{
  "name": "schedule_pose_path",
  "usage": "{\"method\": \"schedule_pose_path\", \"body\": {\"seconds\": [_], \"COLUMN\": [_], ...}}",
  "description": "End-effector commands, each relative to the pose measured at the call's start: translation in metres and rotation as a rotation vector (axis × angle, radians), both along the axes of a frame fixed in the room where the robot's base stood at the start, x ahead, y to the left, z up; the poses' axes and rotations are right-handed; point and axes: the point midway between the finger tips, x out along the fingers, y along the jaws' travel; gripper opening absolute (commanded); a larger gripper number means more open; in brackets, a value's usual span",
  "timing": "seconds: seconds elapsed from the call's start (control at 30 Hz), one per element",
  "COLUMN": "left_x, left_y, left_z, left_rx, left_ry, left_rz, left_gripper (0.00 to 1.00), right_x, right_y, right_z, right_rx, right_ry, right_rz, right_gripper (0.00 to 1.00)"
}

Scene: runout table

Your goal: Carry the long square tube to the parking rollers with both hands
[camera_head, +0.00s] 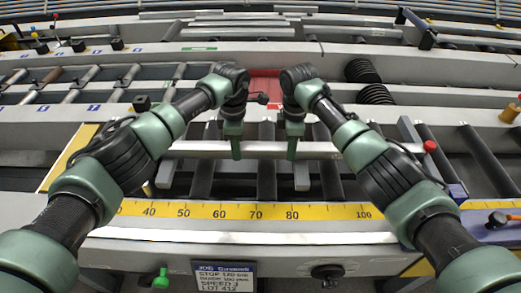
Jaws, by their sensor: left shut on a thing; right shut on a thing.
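The long square tube (264,149) is a pale grey bar lying crosswise over the dark near rollers (266,180). My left gripper (236,150) is shut on the tube left of its middle. My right gripper (292,150) is shut on it further right. Part of the tube is hidden behind my fingers, and its right end is near my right arm. I cannot tell whether it touches the rollers or hangs just above them. Another row of rollers (92,76) with blue tags in front lies further back at the left; I cannot tell for sure whether these are the parking rollers.
A yellow scale (225,211) runs along the near edge. A red plate (265,86) lies behind my grippers, with black coiled hoses (367,82) to its right. A red knob (430,146) stands at the right. Several pale bars (235,32) lie at the back.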

Motion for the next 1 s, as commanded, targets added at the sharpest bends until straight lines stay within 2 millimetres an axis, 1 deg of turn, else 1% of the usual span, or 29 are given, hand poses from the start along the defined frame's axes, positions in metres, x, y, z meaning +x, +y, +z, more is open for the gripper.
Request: {"method": "schedule_pose_path", "body": {"seconds": [0.17, 0.47, 0.67, 1.0], "left_x": [0.001, 0.002, 0.002, 0.002], "left_y": [0.000, 0.000, -0.001, -0.001], "left_z": [0.001, 0.008, 0.025, 0.066], "left_rx": [-0.001, -0.002, -0.003, -0.005], "left_ry": [-0.003, -0.005, -0.005, -0.005], "left_rz": [0.001, 0.001, 0.001, 0.003], "left_gripper": [0.00, 0.00, 0.00, 0.00], "right_x": [0.000, 0.001, 0.001, 0.001], "right_y": [0.000, 0.001, 0.000, 0.000], "right_z": [0.001, 0.009, 0.025, 0.067], "right_rx": [0.000, 0.001, 0.000, -0.002], "right_ry": [0.000, -0.002, -0.003, -0.004], "right_rz": [0.000, 0.001, 0.001, 0.003], "right_gripper": [0.00, 0.00, 0.00, 0.00]}}
